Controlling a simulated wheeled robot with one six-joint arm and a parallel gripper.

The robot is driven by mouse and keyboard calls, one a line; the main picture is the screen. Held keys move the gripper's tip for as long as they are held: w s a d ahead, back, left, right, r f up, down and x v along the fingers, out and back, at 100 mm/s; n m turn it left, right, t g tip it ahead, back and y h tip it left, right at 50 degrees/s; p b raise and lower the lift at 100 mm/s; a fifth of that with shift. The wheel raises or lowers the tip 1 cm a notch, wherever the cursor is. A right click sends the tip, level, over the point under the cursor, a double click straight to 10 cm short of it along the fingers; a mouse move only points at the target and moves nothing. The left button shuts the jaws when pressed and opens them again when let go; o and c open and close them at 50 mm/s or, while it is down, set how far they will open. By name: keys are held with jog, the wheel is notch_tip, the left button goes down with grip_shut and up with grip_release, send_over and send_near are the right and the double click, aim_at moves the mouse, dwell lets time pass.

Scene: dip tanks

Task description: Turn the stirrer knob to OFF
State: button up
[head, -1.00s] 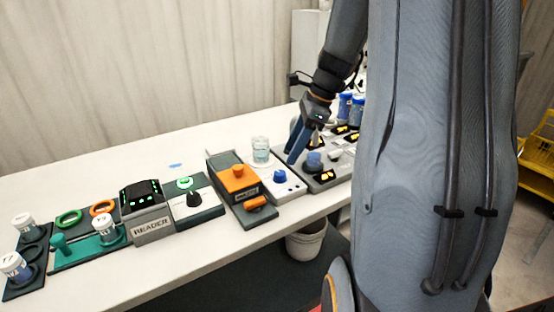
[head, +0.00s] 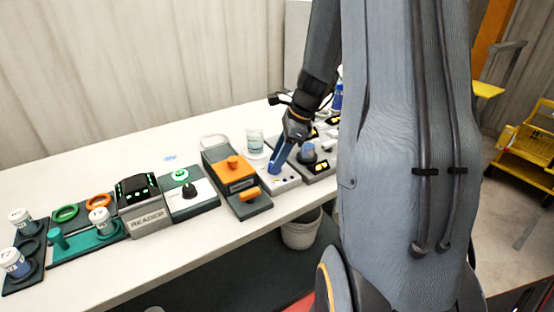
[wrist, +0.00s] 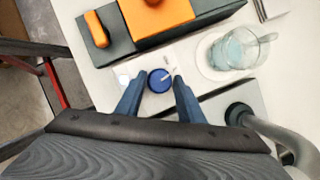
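The stirrer knob (wrist: 160,80) is round and blue with a pale pointer line, on a small white box (head: 286,181). In the wrist view the pointer is angled toward the upper right. My gripper (wrist: 152,83) is open, with one blue finger on each side of the knob; gaps seem to show, and I cannot tell whether either finger touches it. In the head view my gripper (head: 274,168) points down at the box, and its fingers largely hide the knob. A glass beaker (wrist: 238,48) with pale liquid stands beside the box. The OFF label is too small to read.
A dark unit with an orange block and handle (head: 246,196) stands left of the white box. Further left are a white-topped dial unit (head: 196,197), a grey reader (head: 148,221) and capped jars. A grey unit (head: 322,172) sits close on the right.

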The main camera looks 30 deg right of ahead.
jog(key=c, duration=0.6)
jog(key=n+g+p, duration=0.1)
jog(key=n+p, duration=0.1)
jog(key=n, duration=0.1)
jog(key=shift+w+r+y, duration=0.1)
jog(key=shift+w+y, duration=0.05)
jog(key=shift+y, duration=0.15)
jog(key=shift+n+g+p, duration=0.45)
jog(key=shift+n+g, duration=0.15)
jog(key=shift+n, duration=0.9)
jog(key=shift+w, duration=0.1)
jog(key=o, duration=1)
